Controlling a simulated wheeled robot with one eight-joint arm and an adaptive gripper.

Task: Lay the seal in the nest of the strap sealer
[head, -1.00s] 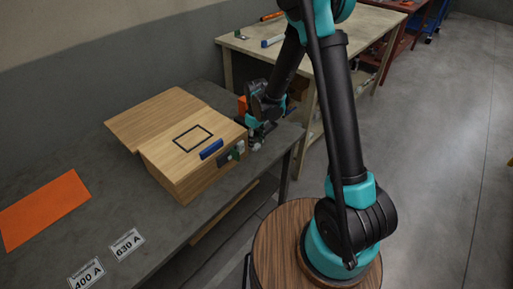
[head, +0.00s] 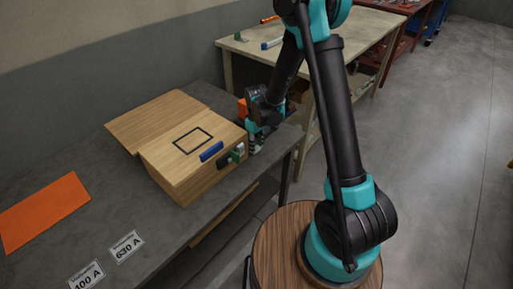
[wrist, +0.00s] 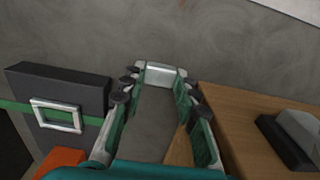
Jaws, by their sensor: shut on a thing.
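My gripper (wrist: 158,85) is shut on a small silver metal piece (wrist: 160,73), seemingly the seal, which spans its fingertips in the wrist view. A black block (wrist: 75,88) with a green band across it and a silver rectangular frame (wrist: 57,115) on its face stands to the left of the fingers. It looks like the strap sealer with its nest, but I cannot be sure. The held piece is apart from that frame. In the head view my gripper (head: 256,148) points down beside the right end of the wooden box; the seal cannot be made out there.
The wooden box (head: 178,178) stands close to the gripper; a black and grey fitting (wrist: 293,140) shows on it. A blue handle (head: 211,151) is on its top. An orange block (head: 242,107) is behind the gripper. An orange sheet (head: 42,210) lies on the grey bench.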

